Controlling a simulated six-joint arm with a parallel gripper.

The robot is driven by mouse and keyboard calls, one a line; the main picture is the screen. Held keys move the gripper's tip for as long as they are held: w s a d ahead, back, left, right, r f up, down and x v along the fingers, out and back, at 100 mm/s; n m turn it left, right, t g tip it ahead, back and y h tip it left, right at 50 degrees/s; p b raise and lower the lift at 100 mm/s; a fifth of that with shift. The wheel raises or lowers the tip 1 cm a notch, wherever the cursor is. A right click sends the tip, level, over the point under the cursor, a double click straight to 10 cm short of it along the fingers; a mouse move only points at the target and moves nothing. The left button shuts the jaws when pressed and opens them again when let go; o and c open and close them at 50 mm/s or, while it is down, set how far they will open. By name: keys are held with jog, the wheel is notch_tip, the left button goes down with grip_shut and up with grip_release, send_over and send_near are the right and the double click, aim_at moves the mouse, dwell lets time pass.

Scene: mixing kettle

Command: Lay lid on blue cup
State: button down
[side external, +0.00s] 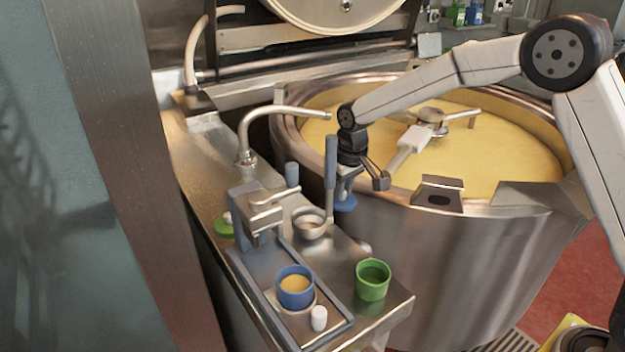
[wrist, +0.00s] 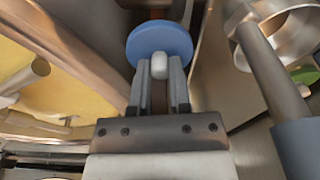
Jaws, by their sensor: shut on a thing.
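My gripper (wrist: 159,72) is shut on the white knob of a round blue lid (wrist: 160,38). In the side external view the blue lid (side external: 345,202) hangs below my gripper (side external: 347,184), in the air beside the kettle wall and apart from the cup. The blue cup (side external: 295,289) stands upright and uncovered on a round base on the tray, with yellow liquid inside. It is below and to the left of the lid. The blue cup does not show in the wrist view.
A green cup (side external: 373,281) stands right of the tray, and a white knobbed piece (side external: 319,318) is near the blue cup. A ladle (side external: 311,222) with an upright handle is close to my gripper. A green lid (side external: 223,226) lies behind. The kettle (side external: 440,260) holds yellow liquid.

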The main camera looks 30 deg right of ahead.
jog(key=s+d+f, duration=0.1)
jog(key=s+f, duration=0.1)
jog(key=s, duration=0.4)
jog(key=s+d+f, duration=0.1)
jog(key=s+d, duration=0.1)
jog(key=s, duration=0.4)
jog(key=a+r, duration=0.2)
jog(key=a, duration=0.2)
jog(key=a+r+n, duration=0.1)
jog(key=a+r, duration=0.1)
jog(key=a, duration=0.2)
jog(key=w+a+r+n, duration=0.1)
jog(key=a+r, duration=0.2)
jog(key=a, duration=0.1)
jog(key=shift+a, duration=0.35)
jog(key=s+a+r+n, duration=0.1)
jog(key=s+a+r, duration=0.1)
jog(key=a+r, duration=0.2)
jog(key=s+a+r+n, duration=0.1)
jog(key=s+a+r, duration=0.1)
jog(key=a, duration=0.6)
jog(key=shift+s+r+n, duration=0.35)
jog(key=shift+r+n, duration=0.05)
jog(key=shift+r, duration=0.5)
jog(key=shift+f, duration=0.15)
jog(key=shift+y, duration=0.3)
jog(key=shift+f, duration=2.85)
jog(key=shift+f, duration=0.55)
